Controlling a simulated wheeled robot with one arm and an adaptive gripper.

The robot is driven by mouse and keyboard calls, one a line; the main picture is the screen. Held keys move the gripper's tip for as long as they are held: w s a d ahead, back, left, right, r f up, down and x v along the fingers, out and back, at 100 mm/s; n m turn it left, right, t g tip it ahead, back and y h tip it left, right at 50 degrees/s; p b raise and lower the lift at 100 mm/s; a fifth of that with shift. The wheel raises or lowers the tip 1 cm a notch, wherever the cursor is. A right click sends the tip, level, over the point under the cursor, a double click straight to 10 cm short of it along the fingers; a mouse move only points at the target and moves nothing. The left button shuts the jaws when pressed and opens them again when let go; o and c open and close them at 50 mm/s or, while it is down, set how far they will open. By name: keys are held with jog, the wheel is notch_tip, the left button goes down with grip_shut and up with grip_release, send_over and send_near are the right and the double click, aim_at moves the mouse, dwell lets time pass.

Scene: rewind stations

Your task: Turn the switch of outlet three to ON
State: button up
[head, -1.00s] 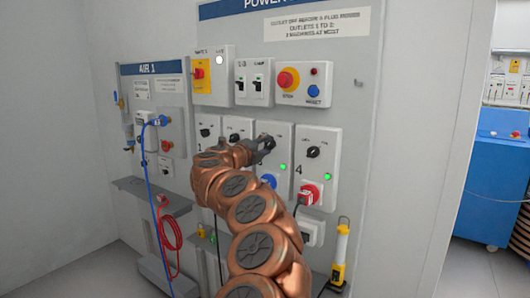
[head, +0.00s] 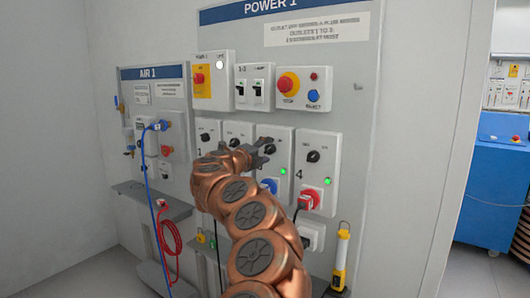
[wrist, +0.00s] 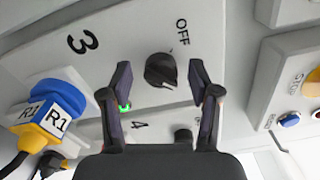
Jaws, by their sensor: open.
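The outlet three panel (head: 285,147) is on the wall board, and its large "3" shows in the wrist view (wrist: 82,42). Its black rotary switch (wrist: 161,71) has an OFF label beside it. A small pale mark shows on the knob, but I cannot tell exactly where it points. A green lamp (wrist: 124,107) is lit near the panel's edge. My gripper (wrist: 160,80) is open, with one fingertip on each side of the switch and gaps visible. In the head view my gripper (head: 265,146) is in front of panel three and partly hides the switch. The ON label is not readable.
The red-and-yellow stop button (head: 288,84) is above. A yellow lamp (head: 341,257) stands lower right.

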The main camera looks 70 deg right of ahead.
jog(key=v, duration=1.2)
dwell(0.6)
